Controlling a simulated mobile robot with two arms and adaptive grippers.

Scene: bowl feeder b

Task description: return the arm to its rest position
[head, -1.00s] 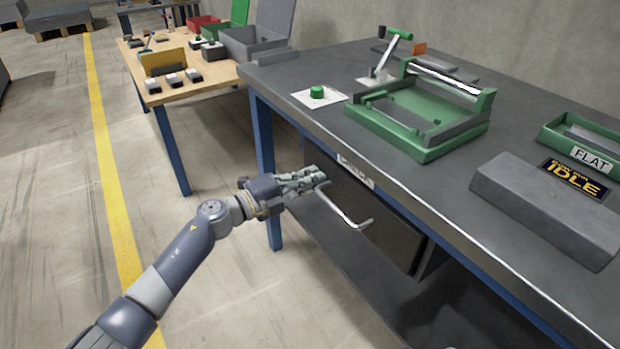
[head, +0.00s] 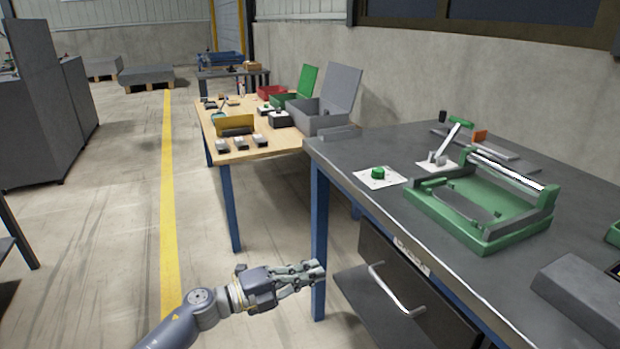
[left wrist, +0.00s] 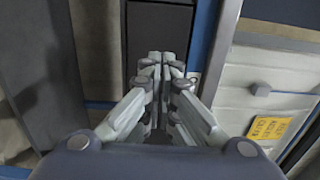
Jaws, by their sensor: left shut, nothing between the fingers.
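My left arm (head: 210,303) comes in from the bottom of the head view. My left gripper (head: 318,272) is shut and empty. It is in front of the blue leg of the grey workbench (head: 350,150), left of the drawer handle (head: 396,290) and apart from it in the picture. In the left wrist view the fingers (left wrist: 162,62) are together with nothing between them. My right gripper does not show in either view.
The grey workbench carries a green fixture (head: 470,215), a green button (head: 378,173) and a grey block (head: 585,300). A wooden table (head: 225,145) with bins stands behind. Open floor with a yellow line (head: 168,200) lies to the left.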

